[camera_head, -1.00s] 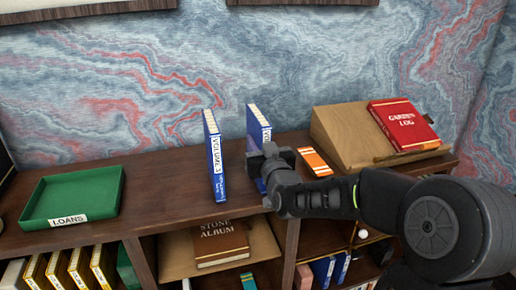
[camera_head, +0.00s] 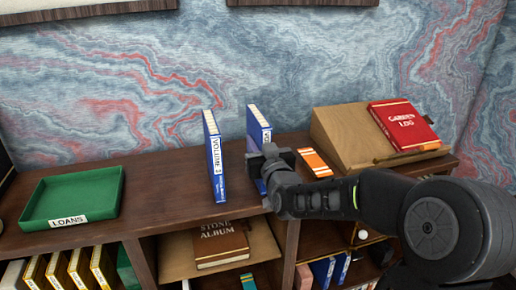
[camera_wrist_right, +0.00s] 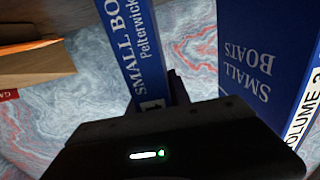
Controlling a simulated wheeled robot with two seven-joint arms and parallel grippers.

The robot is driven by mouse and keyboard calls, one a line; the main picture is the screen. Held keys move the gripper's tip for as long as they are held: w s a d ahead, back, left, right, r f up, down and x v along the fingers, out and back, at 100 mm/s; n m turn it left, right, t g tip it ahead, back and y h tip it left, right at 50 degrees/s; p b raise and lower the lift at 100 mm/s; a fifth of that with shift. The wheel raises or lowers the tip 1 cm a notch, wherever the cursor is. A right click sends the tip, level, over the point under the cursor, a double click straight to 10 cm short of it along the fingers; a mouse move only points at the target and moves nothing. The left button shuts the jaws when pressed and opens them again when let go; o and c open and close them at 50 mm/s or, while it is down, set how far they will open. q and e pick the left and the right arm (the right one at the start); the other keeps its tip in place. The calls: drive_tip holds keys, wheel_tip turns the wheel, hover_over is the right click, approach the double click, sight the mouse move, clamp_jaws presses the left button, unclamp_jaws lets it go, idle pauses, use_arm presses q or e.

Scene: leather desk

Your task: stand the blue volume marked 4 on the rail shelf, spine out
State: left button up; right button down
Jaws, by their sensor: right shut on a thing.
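My right gripper (camera_head: 272,168) is shut on an upright blue book (camera_head: 258,127) on the wooden desk top. In the right wrist view its spine (camera_wrist_right: 136,45) reads "SMALL BO…" and "Pelterwick". The mark on its white label is partly hidden by the gripper, so I cannot tell whether it is 4. My left gripper is out of view.
A green tray (camera_head: 74,220) labelled "LOANS" lies at left. A sloped wooden stand (camera_head: 338,133) bears the red "GARDEN LOG" (camera_head: 403,124). An orange book (camera_head: 315,163) lies by my right gripper. "STONE ALBUM" (camera_head: 220,243) lies in a lower compartment. The desk top between tray and books is clear.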

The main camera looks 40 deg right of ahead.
sight(258, 114)
drive_tip(key=shift+r, duration=0.2)
wheel_tip(258, 114, up, 10)
drive_tip(key=shift+f+b, duration=0.1)
drive_tip(key=shift+b, duration=0.45)
idle(0.4)
